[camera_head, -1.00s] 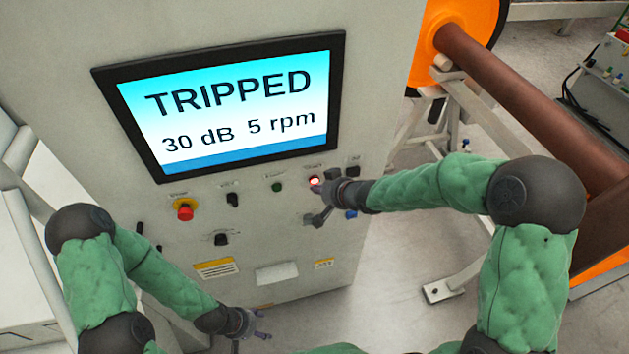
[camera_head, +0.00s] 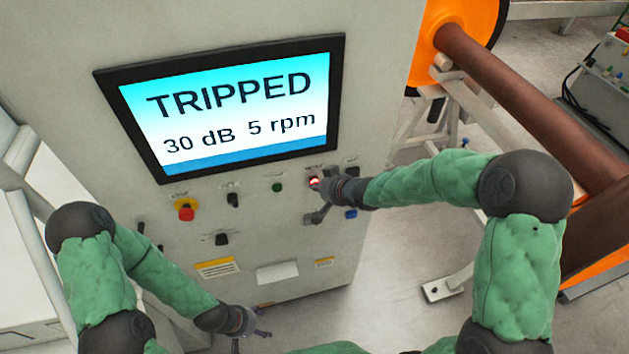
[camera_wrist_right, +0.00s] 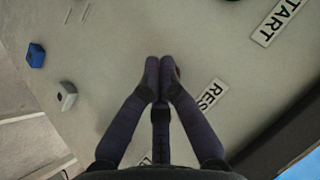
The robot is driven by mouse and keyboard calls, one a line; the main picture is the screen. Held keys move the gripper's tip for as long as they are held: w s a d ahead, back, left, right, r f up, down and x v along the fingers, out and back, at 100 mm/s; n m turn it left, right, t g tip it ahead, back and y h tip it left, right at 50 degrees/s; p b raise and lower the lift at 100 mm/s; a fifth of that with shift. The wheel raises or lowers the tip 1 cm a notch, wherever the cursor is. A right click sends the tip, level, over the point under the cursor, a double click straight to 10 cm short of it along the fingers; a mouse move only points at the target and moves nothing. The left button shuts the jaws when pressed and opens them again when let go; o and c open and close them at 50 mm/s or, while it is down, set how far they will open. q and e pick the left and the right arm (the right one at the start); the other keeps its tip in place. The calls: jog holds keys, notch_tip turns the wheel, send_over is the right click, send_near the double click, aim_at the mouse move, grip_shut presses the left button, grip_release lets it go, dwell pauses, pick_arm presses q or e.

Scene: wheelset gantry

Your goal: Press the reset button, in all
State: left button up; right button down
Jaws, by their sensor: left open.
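The reset button (camera_head: 314,183) is a small red lit button in the row below the screen on the grey cabinet. The screen (camera_head: 230,108) reads TRIPPED, 30 dB, 5 rpm. My right gripper (camera_head: 323,186) has its fingertips at the button's right edge; I cannot tell whether they touch it. In the right wrist view the right gripper (camera_wrist_right: 160,62) has its fingers together, with nothing seen between them. They hide most of the button, and the reset label (camera_wrist_right: 211,95) shows beside them. My left gripper (camera_head: 258,322) is open and empty, low in front of the cabinet.
A red emergency stop (camera_head: 186,212), a black switch (camera_head: 233,200) and a green button (camera_head: 277,187) lie left of the reset button. A grey knob (camera_wrist_right: 67,95) and a blue button (camera_wrist_right: 36,55) are close by. An orange wheelset (camera_head: 465,15) stands at the right.

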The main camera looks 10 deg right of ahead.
jog(key=shift+w, duration=0.3)
jog(key=shift+s, duration=0.15)
dwell(0.5)
jog(key=shift+s, duration=0.75)
jog(key=s, duration=0.5)
jog(key=shift+d, duration=0.1)
jog(key=shift+f, duration=0.1)
dwell(0.7)
